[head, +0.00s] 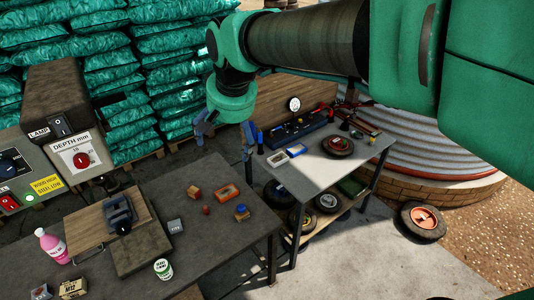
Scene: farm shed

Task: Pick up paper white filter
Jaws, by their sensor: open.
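My gripper (224,135) hangs from my green arm in the upper middle of the head view. Its two blue fingers are spread apart with nothing visible between them. It is above the far edge of the dark workbench and left of the grey table. I cannot surely pick out the paper white filter. Two small pale flat things lie on the grey table right of my gripper: a white one with a blue edge (296,150) and a pale framed one (278,158). They are too small to tell whether either is the filter.
The dark workbench (215,240) holds a vise (121,214), a pink bottle (51,246), a white-green can (163,268) and small blocks. The grey table (310,178) also holds a dark round wheel (338,146) and a tool tray (297,129). A tyre (422,221) lies on the floor.

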